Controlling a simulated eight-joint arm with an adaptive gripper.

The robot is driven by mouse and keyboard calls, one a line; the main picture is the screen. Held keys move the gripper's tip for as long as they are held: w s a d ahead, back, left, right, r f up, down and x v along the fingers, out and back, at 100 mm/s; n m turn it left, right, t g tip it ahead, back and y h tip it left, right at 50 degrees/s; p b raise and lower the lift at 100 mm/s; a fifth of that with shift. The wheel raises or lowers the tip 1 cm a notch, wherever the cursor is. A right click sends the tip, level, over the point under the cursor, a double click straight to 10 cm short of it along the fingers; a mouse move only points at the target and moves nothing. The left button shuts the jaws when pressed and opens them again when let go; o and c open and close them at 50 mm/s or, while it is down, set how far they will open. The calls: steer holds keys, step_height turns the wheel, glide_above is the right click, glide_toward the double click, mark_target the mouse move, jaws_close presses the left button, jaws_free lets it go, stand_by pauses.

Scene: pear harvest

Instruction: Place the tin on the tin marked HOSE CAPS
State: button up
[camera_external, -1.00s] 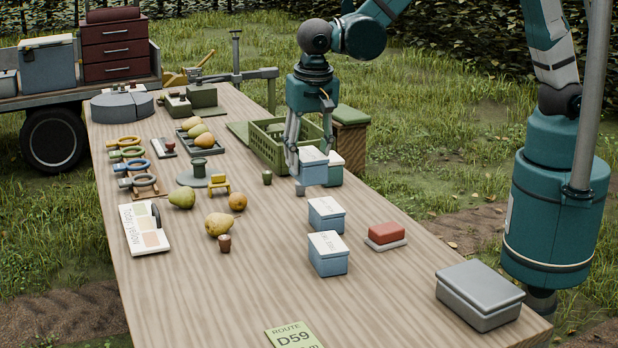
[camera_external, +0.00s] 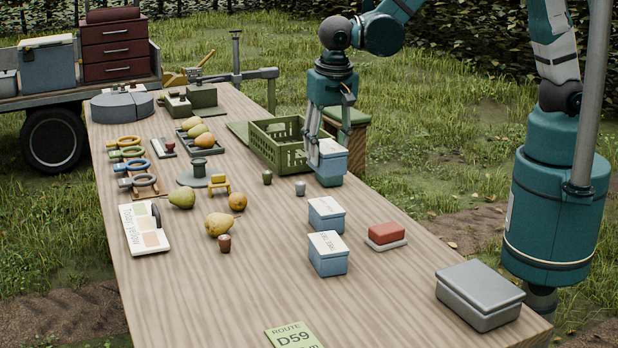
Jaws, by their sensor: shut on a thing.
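My gripper (camera_external: 328,146) points down at the right side of the table and is shut on a blue tin with a pale lid (camera_external: 335,150). I cannot tell whether the two touch. Two more blue tins with white lids stand apart, nearer the camera: a middle tin (camera_external: 327,221) and a front tin (camera_external: 328,262). Their lids bear small lettering that I cannot read surely. I cannot tell which tin is marked HOSE CAPS.
A green crate (camera_external: 262,149) stands just left of my gripper. A red block on a grey base (camera_external: 386,235) and a grey box (camera_external: 480,296) are at the right.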

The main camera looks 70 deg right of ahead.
mark_target(330, 147)
steer(key=shift+f, duration=2.5)
steer(key=shift+f, duration=0.1)
steer(key=shift+f+b, duration=0.4)
steer(key=shift+f, duration=1.6)
steer(key=shift+f, duration=0.2)
steer(key=o, duration=1)
steer(key=shift+r, duration=0.2)
steer(key=shift+s+a+r+p, duration=0.2)
steer(key=shift+r, duration=1.8)
steer(key=shift+s+a+r+p, duration=0.15)
steer(key=shift+s+a+r, duration=0.1)
steer(key=shift+r, duration=1.7)
steer(key=shift+s+a+r+p, duration=0.2)
steer(key=shift+r, duration=1.8)
